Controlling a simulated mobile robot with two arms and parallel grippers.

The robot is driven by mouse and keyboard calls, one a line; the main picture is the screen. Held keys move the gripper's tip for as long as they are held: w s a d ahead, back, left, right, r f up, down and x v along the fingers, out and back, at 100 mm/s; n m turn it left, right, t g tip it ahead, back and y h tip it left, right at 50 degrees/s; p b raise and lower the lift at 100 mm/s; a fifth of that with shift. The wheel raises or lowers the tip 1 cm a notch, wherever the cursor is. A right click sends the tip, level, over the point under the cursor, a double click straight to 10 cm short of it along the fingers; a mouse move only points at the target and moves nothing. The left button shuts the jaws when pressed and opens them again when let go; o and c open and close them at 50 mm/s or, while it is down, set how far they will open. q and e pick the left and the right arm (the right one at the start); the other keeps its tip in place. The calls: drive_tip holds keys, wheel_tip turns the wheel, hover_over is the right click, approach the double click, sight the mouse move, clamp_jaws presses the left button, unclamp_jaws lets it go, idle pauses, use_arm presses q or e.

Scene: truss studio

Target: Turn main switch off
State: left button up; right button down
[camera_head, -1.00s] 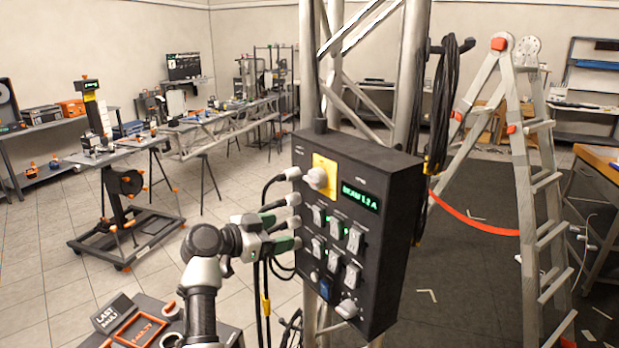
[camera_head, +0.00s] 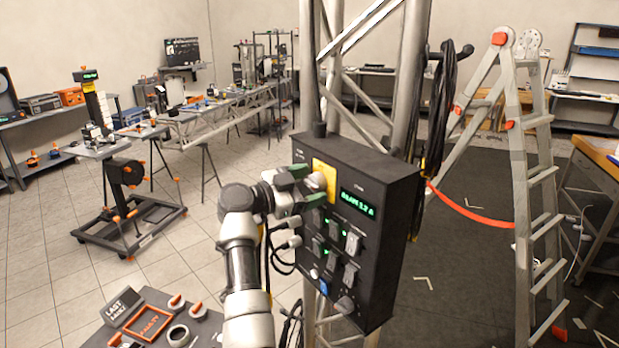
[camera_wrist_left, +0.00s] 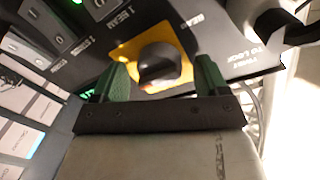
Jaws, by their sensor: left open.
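The main switch is a round knob (camera_head: 317,181) on a yellow plate (camera_head: 325,171), at the upper left of a black control box (camera_head: 378,245) mounted on a truss. My left gripper (camera_head: 300,183) is at the knob, its green fingers open. In the left wrist view the dark knob (camera_wrist_left: 159,65) sits between the two fingertips (camera_wrist_left: 160,78), with a visible gap on both sides. The knob's handle is partly hidden by the gripper in the head view. My right gripper is not in view.
A green display (camera_head: 358,201) and several rocker switches (camera_head: 352,242) are beside and below the knob. Plugs with cables (camera_head: 290,242) stick out from the box's left side. A ladder (camera_head: 535,190) stands to the right. A low table (camera_head: 150,300) with tape rolls is at lower left.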

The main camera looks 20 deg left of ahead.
use_arm(q)
drive_tip(key=shift+w+d, duration=0.15)
drive_tip(key=shift+w, duration=0.05)
